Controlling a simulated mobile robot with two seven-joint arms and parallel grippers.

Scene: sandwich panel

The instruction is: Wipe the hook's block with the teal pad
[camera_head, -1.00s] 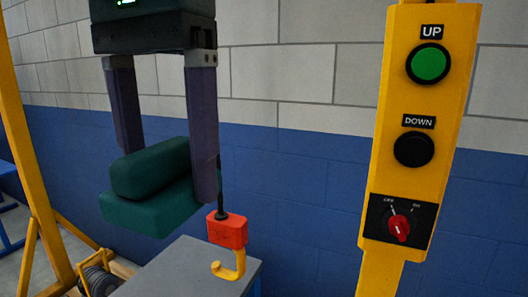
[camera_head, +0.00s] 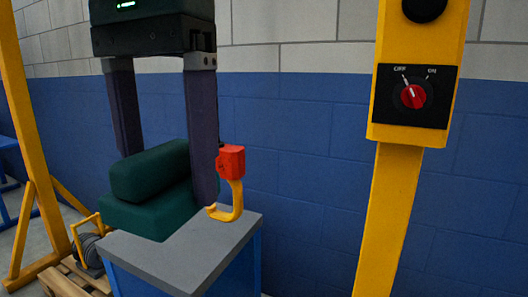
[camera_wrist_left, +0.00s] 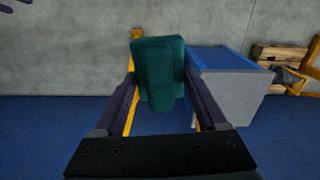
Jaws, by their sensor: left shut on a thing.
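My left gripper (camera_head: 158,172) is shut on the teal pad (camera_head: 135,216), a dark green block with a raised grip part between the two fingers. The pad also shows between the fingers in the left wrist view (camera_wrist_left: 159,75). The hook's red block (camera_head: 231,161) hangs just right of the near finger in the head view, with the yellow hook (camera_head: 234,203) below it. The finger hides part of the block's left side. I cannot tell whether the pad touches the block. My right gripper is in neither view.
A grey-topped blue cabinet (camera_head: 225,238) stands below the hook. A yellow post with a control panel (camera_head: 412,97) stands at the right, its red switch (camera_head: 413,96) pointing towards OFF. A yellow frame (camera_head: 25,130) and a wooden pallet (camera_head: 78,284) are at the left.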

